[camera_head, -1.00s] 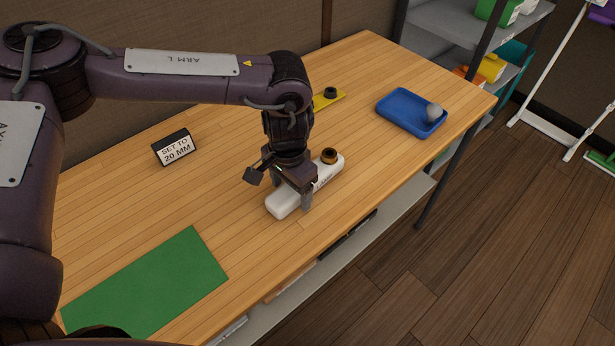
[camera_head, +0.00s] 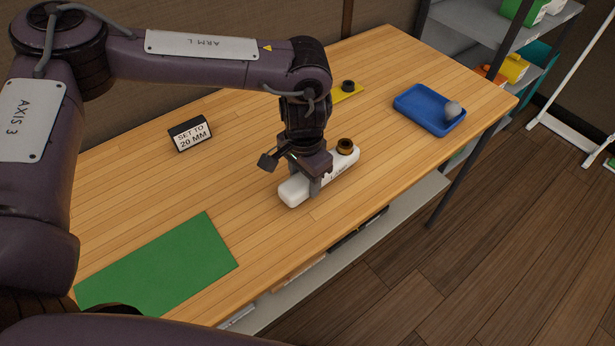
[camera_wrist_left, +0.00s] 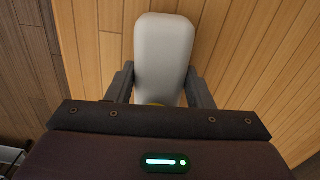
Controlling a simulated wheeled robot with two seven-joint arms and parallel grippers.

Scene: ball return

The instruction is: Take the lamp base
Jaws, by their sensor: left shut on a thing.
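The lamp base appears to be the long white rounded body (camera_head: 295,191) with a dark, brass-coloured ring (camera_head: 345,145) at its far end. It lies on the wooden table, near its front edge. My left gripper (camera_head: 313,187) points down over its near half and is shut on it, one finger on each side. In the left wrist view the white body (camera_wrist_left: 163,50) sits between the two fingers (camera_wrist_left: 160,85); its lower part is hidden by the gripper housing. My right gripper is not in view.
A green mat (camera_head: 160,268) lies at the table's near left. A black block labelled "SET TO 20 MM" (camera_head: 190,134) stands behind. A yellow piece with a dark ring (camera_head: 348,88) and a blue tray (camera_head: 408,103) with a grey ball (camera_head: 452,109) are farther right. Shelving stands beyond.

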